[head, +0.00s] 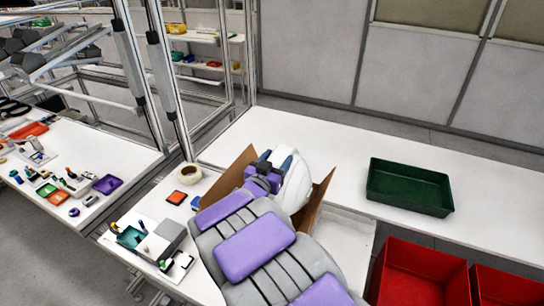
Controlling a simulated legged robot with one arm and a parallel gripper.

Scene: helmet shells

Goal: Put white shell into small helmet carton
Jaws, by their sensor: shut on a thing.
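The white shell (293,184) is at the end of my arm, over or within the opening of a brown cardboard carton (318,199). My gripper (281,160) is shut on the white shell at its upper left side. Carton flaps show to the left and right of the shell. My arm hides the front of the carton and much of its inside, so I cannot tell whether the shell touches the carton's bottom.
An empty green tray (410,187) stands on the white table (345,138) to the right. Red bins (420,275) are at the lower right. A tape roll (185,175) and small tools lie left of the carton. Metal frame posts (165,75) rise behind.

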